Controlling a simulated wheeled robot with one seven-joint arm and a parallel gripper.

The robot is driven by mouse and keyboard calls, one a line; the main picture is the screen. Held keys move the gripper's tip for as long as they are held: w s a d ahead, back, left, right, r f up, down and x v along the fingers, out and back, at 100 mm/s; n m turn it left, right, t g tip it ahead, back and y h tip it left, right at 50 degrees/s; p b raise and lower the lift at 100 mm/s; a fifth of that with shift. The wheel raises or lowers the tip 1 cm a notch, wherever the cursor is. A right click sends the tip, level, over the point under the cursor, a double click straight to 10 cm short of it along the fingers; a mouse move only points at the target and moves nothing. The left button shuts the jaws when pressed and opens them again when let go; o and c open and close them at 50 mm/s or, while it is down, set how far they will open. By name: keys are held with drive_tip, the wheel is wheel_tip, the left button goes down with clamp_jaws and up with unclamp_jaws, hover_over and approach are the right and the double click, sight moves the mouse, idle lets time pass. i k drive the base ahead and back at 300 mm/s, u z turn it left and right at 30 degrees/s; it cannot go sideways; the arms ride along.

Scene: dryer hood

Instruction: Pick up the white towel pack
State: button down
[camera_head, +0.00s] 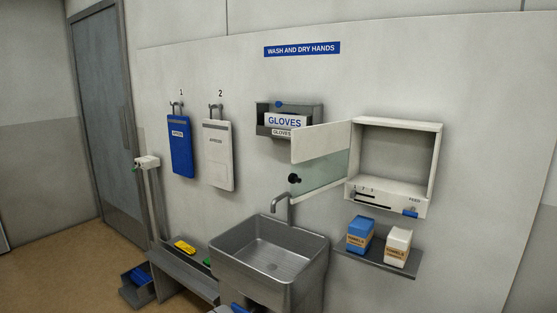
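The white towel pack (397,246) stands upright on a small grey shelf (377,261) on the wall, at the right. It has a tan label band on its front. A blue pack (360,234) with a similar band stands close on its left. Both sit below a white wall cabinet. My gripper is not in view, so its state does not show.
The white cabinet (434,170) has its door (320,160) swung open to the left, above the sink (268,252) and tap (281,200). A glove box (285,120) and blue (180,150) and white (217,160) aprons hang on the wall. Floor (60,265) shows clear at left.

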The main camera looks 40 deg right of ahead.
sight(399, 241)
drive_tip(key=u, duration=0.3)
drive_tip(key=i, duration=1.9)
drive_tip(key=z, duration=3.25)
